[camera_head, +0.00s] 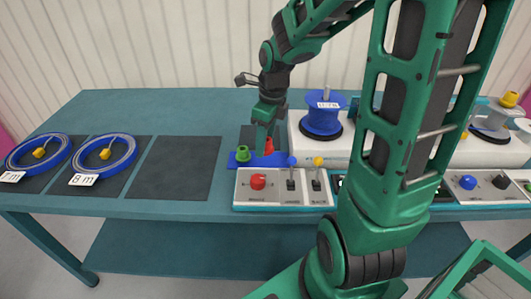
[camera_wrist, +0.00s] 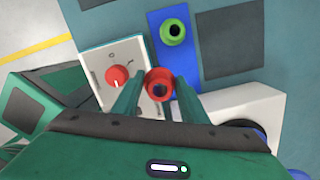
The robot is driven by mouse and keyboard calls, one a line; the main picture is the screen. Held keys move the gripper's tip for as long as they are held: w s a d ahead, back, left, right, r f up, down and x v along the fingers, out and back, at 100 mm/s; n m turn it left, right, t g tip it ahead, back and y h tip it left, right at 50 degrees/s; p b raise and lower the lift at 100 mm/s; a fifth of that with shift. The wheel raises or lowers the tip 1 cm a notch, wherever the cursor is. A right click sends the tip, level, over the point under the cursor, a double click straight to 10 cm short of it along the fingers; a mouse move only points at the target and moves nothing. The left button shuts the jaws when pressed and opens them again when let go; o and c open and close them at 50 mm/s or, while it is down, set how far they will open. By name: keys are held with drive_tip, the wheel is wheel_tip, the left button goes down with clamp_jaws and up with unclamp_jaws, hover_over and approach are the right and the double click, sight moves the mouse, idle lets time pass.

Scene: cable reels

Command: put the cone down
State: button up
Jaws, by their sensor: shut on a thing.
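My gripper (camera_head: 265,147) is shut on a red cone (camera_head: 269,145), low over the blue plate (camera_head: 258,161) on the table. In the wrist view the red cone (camera_wrist: 159,85) sits between my two fingers (camera_wrist: 158,90), with the blue plate (camera_wrist: 183,75) behind it. A green cone (camera_head: 243,153) stands on the left part of the plate; it also shows in the wrist view (camera_wrist: 174,31). I cannot tell whether the red cone's base touches the plate.
A control box (camera_head: 268,187) with a red knob and levers stands in front of the plate. A white machine with a blue reel (camera_head: 322,119) is right of my gripper. Two blue cable coils (camera_head: 104,154) (camera_head: 38,152) lie on mats at left. An empty dark mat (camera_head: 174,168) lies between.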

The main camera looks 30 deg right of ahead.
drive_tip(key=d+f, duration=0.1)
drive_tip(key=w+d+f, duration=0.1)
drive_tip(key=d, duration=0.1)
drive_tip(key=w+d+f, duration=0.1)
drive_tip(key=shift+w+d+f, duration=0.2)
drive_tip(key=shift+w+d, duration=0.05)
drive_tip(key=shift+d, duration=0.15)
drive_tip(key=shift+f, duration=1.95)
drive_tip(key=o, duration=1)
drive_tip(key=shift+f, duration=0.1)
drive_tip(key=shift+o, duration=0.2)
